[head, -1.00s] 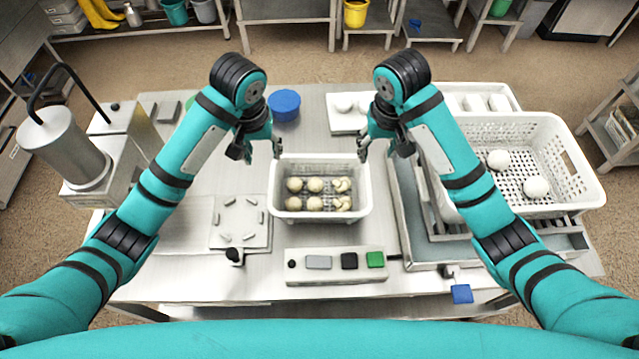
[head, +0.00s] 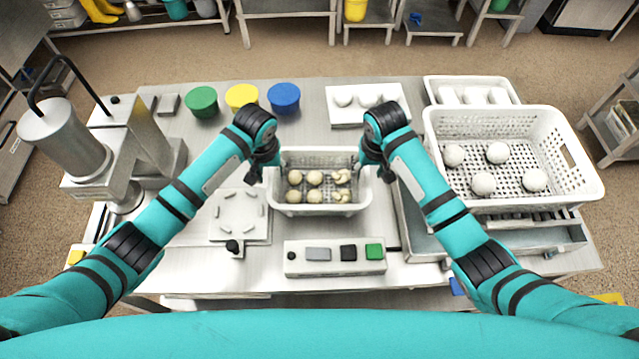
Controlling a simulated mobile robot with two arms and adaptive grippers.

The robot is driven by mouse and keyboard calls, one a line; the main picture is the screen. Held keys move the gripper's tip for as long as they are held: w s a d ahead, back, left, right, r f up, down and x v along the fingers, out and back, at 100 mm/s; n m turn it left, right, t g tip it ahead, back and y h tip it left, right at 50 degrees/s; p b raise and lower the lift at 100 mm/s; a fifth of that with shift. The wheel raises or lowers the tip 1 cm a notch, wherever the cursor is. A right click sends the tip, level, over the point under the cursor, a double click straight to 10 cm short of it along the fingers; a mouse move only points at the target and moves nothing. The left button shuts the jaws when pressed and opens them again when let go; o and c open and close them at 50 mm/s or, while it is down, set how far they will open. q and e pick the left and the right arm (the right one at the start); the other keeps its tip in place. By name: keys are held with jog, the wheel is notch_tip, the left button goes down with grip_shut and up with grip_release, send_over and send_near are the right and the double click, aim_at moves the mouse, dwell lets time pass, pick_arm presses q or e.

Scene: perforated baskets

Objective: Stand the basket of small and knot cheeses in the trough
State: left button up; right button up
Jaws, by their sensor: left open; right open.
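A small white perforated basket (head: 318,210) stands upright on the steel table, left of the trough. It holds several small round cheeses (head: 315,177) and knot cheeses (head: 342,176) at its right end. My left gripper (head: 262,172) is open at the basket's left end. My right gripper (head: 370,172) is open at its right end. Both fingertips are partly hidden by the wrists, and I cannot tell whether they touch the rim. The grey metal trough (head: 428,240) is at the right, partly hidden by my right arm and a large basket.
The large white basket (head: 515,204) with several white cheeses stands over the trough's back part. A button panel (head: 335,258) lies in front of the small basket. White trays (head: 365,118) and coloured tubs (head: 285,97) are behind. A steel machine (head: 115,165) stands left.

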aim_at(271, 176)
pick_arm(q)
jog(key=shift+w+f, duration=0.2)
jog(key=shift+f, duration=1.55)
pick_arm(e)
jog(key=shift+w+f, duration=0.15)
jog(key=shift+f, duration=0.75)
jog(key=shift+w+f, duration=0.1)
jog(key=shift+f, duration=0.75)
pick_arm(q)
jog(key=shift+c, duration=0.3)
pick_arm(e)
jog(key=shift+c, duration=0.3)
pick_arm(q)
grip_shut()
pick_arm(e)
grip_shut()
pick_arm(q)
jog(key=shift+a, duration=0.1)
